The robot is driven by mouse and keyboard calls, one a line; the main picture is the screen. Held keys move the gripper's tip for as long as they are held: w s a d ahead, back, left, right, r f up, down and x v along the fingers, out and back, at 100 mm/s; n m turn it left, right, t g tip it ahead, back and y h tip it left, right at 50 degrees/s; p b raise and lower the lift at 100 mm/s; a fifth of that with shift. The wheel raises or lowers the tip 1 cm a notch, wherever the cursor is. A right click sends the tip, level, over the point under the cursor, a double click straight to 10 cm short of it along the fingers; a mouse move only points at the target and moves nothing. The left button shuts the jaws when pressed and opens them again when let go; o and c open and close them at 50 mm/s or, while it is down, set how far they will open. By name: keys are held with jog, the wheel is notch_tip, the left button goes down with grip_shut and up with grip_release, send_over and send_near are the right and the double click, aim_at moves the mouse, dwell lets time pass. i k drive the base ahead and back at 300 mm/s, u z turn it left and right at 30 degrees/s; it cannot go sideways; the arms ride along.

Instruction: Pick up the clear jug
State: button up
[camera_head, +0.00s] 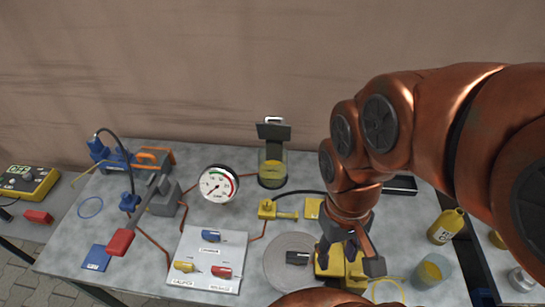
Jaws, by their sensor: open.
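Another clear vessel (272,168) with yellow liquid stands at the back middle under a dark top piece; I take the front one for the jug. My gripper (349,264) is open and points down, left of the front jug and apart from it. A yellow block-like thing (340,270) shows between and behind its fingers, which hide part of it; contact cannot be told.
A yellow bottle (446,227) stands behind the jug. A yellow ring (387,291) lies left of it. A round grey plate (283,266) and a white board (208,262) with small coloured parts lie left of my gripper. A round gauge (218,184) stands farther back.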

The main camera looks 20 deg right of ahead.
aim_at(434, 269)
jog(key=k, duration=0.3)
jog(key=z, duration=0.8)
jog(key=k, duration=1.2)
jog(key=u, duration=0.25)
